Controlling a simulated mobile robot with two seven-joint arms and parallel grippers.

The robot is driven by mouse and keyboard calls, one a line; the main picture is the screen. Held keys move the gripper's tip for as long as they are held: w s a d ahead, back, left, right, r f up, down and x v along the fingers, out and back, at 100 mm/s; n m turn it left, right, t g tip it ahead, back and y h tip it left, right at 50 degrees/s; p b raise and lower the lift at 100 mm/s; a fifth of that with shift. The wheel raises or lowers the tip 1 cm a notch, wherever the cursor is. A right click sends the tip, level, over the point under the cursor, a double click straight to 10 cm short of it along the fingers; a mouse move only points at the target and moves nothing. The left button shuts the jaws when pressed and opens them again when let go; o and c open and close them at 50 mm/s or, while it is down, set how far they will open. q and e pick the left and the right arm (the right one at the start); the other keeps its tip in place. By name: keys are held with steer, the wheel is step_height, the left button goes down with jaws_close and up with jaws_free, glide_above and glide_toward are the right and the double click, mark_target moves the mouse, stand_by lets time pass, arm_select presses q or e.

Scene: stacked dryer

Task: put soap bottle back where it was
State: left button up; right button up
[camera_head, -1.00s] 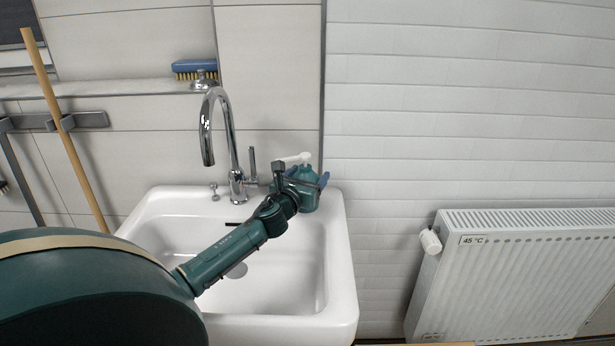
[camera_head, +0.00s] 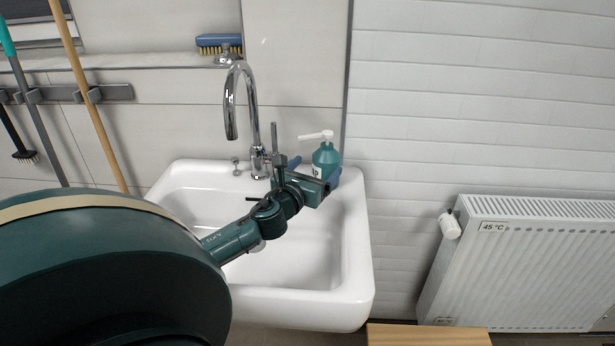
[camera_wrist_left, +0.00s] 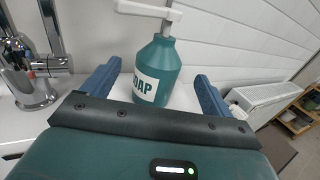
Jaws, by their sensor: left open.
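The soap bottle (camera_head: 327,156) is teal with a white pump and a white label. It stands upright on the back right corner of the white sink (camera_head: 357,240), right of the faucet. It also shows in the left wrist view (camera_wrist_left: 160,70), just beyond and between my finger tips. My left gripper (camera_head: 314,167) is open, its blue fingers on either side of the view of the bottle; in the left wrist view (camera_wrist_left: 150,82) they appear apart from it. The bottle's lower part is partly hidden by the gripper in the head view. My right gripper is not in view.
The chrome faucet (camera_head: 254,125) stands left of the bottle, close to the left finger. A tiled wall is behind. A brush (camera_head: 219,42) lies on the ledge above. A radiator (camera_head: 530,260) is at right, with a wooden surface (camera_head: 428,336) below.

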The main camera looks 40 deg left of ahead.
arm_select(q)
steer(key=v, duration=0.3)
steer(key=shift+s+d, duration=0.1)
steer(key=shift+s, duration=0.25)
